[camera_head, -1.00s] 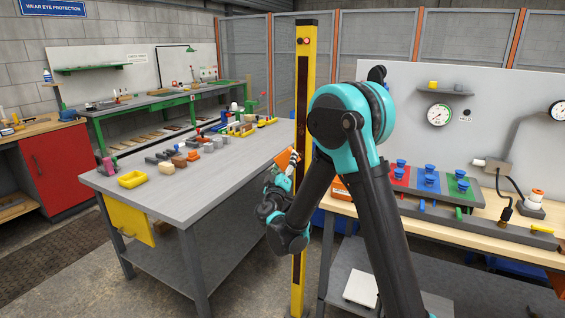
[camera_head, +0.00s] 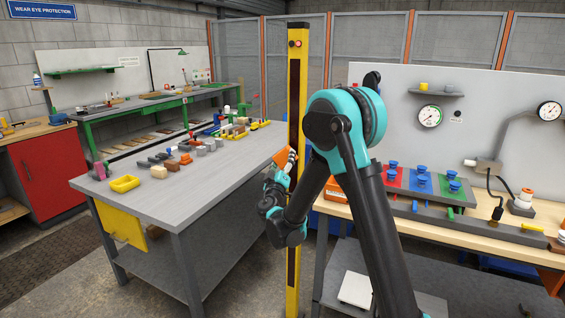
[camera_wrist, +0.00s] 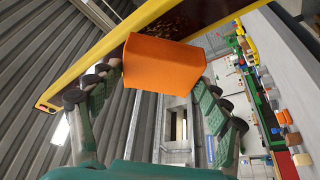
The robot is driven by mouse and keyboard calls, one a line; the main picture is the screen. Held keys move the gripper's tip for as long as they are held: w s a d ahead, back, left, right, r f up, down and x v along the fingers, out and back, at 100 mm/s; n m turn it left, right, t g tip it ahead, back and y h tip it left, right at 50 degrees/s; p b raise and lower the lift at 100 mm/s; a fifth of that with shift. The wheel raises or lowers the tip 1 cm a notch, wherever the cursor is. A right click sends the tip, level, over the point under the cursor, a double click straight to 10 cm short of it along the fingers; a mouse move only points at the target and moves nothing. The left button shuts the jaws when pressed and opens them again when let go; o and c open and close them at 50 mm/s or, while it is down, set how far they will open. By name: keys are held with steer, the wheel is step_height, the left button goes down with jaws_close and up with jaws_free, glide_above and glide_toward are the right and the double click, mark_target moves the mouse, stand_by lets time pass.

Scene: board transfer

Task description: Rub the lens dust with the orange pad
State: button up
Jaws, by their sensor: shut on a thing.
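The orange pad (camera_wrist: 163,66) is held between the two fingers of my gripper (camera_wrist: 165,84) in the wrist view. In the head view the pad (camera_head: 282,159) shows at the left edge of the yellow post, above my gripper (camera_head: 287,168). The post carries a long dark lens strip (camera_head: 294,90) on its front. In the wrist view the lens (camera_wrist: 188,22) lies just behind the pad, with brownish dust specks (camera_wrist: 166,24) on it. The pad overlaps the lens edge in this view; I cannot tell whether they touch.
A wooden-topped bench (camera_head: 470,225) with coloured panels and gauges stands at right. Mesh fence panels (camera_head: 240,60) stand behind the post.

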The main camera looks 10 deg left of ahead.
steer(key=shift+w+d, duration=0.2)
steer(key=shift+w, duration=0.3)
steer(key=shift+w+d, duration=0.15)
steer(key=shift+w, duration=0.3)
stand_by(0.5)
